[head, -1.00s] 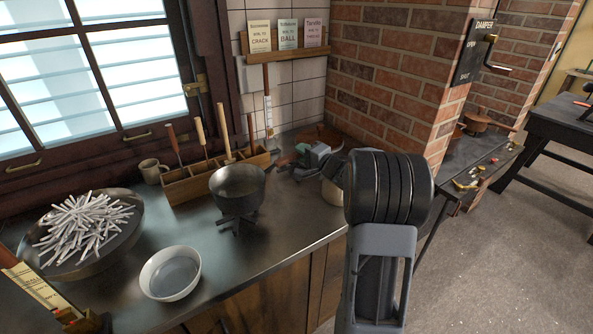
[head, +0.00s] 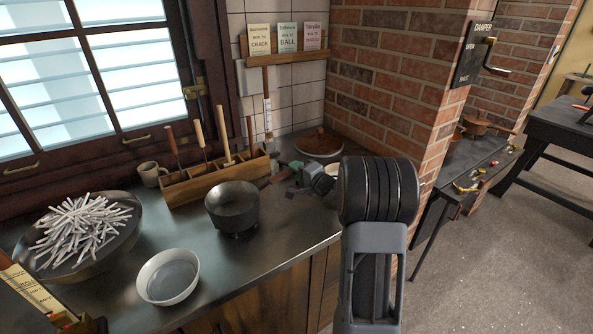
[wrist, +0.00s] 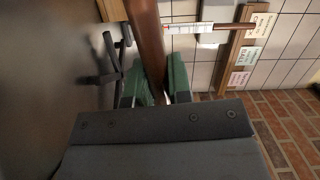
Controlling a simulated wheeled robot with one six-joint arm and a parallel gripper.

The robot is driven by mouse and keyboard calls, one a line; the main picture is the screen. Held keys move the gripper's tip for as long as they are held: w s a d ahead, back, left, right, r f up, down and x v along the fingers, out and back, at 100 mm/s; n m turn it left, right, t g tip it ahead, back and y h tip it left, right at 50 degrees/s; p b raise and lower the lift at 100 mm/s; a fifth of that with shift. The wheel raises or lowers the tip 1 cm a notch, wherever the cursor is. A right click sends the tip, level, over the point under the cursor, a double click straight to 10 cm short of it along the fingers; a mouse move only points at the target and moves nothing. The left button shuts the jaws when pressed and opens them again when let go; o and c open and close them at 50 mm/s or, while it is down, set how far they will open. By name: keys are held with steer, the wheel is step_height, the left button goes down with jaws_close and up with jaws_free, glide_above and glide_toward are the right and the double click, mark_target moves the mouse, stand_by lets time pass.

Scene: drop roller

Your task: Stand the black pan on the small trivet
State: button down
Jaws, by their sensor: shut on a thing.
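The black pan (head: 233,208) is a deep dark bowl over the counter in the head view. It looks level. Short dark feet (head: 237,235) of the small trivet show just below it, and the pan hides the rest. I cannot tell whether the pan's base touches the trivet. My gripper (head: 297,176) is to the right of the pan, shut on its brown handle (head: 273,179). In the wrist view the handle (wrist: 147,45) runs between the green fingertips and out of the top edge; the pan's bowl is out of that view.
A white bowl (head: 168,276) stands in front of the pan, left. A wide dish of white sticks (head: 85,235) is farther left. A wooden tool rack (head: 190,187) and a mug (head: 150,173) stand behind. A dark-legged object (wrist: 108,62) is near the handle in the wrist view.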

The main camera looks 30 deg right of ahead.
steer(key=shift+f, duration=0.1)
steer(key=c, duration=1.1)
jaws_free()
steer(key=shift+o, duration=0.2)
steer(key=v, duration=1.1)
steer(key=s+a+f+n+g+h, duration=0.2)
steer(key=s+a+n+g+h, duration=0.2)
steer(key=s+a+n+g, duration=0.9)
steer(key=s+a+g, duration=0.1)
steer(key=s+a, duration=0.4)
steer(key=a, duration=0.1)
steer(key=shift+n+h, duration=0.3)
steer(key=shift+h, duration=0.1)
